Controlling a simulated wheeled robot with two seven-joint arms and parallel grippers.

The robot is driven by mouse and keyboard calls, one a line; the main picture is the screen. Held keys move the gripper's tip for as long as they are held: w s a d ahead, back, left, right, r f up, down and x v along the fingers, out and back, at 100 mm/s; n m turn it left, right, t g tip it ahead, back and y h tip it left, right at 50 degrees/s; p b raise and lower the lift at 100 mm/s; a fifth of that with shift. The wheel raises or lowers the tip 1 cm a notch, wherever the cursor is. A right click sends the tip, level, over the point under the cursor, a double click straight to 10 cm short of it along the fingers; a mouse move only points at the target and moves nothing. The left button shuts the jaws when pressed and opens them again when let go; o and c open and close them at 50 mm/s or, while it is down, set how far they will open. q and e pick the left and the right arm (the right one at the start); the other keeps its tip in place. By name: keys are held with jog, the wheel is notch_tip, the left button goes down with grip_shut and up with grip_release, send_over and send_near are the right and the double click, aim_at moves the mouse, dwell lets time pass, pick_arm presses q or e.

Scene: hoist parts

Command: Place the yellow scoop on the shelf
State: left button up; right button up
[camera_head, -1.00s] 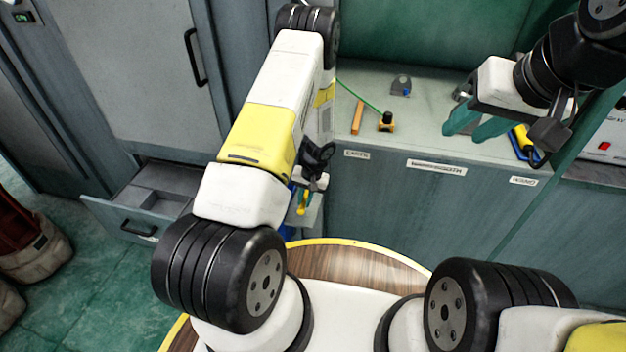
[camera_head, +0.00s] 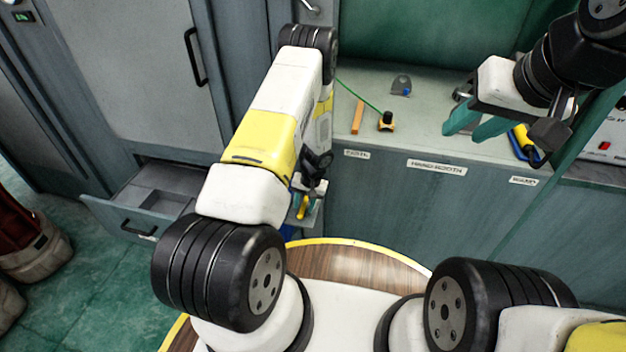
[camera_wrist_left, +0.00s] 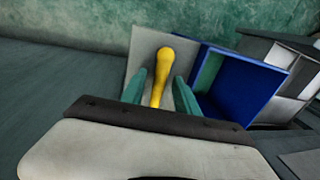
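The yellow scoop (camera_wrist_left: 162,75) shows in the left wrist view over a light grey panel (camera_wrist_left: 147,45), with its rounded end pointing up in the picture. My left gripper (camera_wrist_left: 160,88) is open, with one teal finger on each side of the scoop. Narrow gaps show between scoop and fingers. In the head view my left gripper (camera_head: 299,203) is low in front of the counter, and a bit of the yellow scoop (camera_head: 302,207) shows there. My arm hides much around it. My right gripper (camera_head: 476,123) is open and empty above the counter. Which surface is the shelf is unclear.
A blue bin (camera_wrist_left: 238,85) stands right of the scoop in the wrist view. An open drawer (camera_head: 125,220) juts out at left.

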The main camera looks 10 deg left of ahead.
pick_arm(q)
jog(key=shift+r, duration=0.1)
jog(key=s+d+r+t+h, duration=0.1)
jog(key=s+r, duration=0.2)
jog(key=r, duration=1.6)
jog(key=s+d+r+t+h, duration=0.1)
jog(key=s+r+t, duration=0.15)
jog(key=r, duration=1.75)
jog(key=s+d+r+t+h, duration=0.1)
jog(key=s+r, duration=0.6)
jog(key=s, duration=0.2)
jog(key=s+d+r+t+h, duration=0.1)
jog(key=s+r, duration=0.6)
jog(key=s, duration=0.3)
jog(key=shift+s+r, duration=0.15)
jog(key=shift+s, duration=0.1)
jog(key=shift+a+t, duration=0.15)
jog(key=shift+t, duration=0.1)
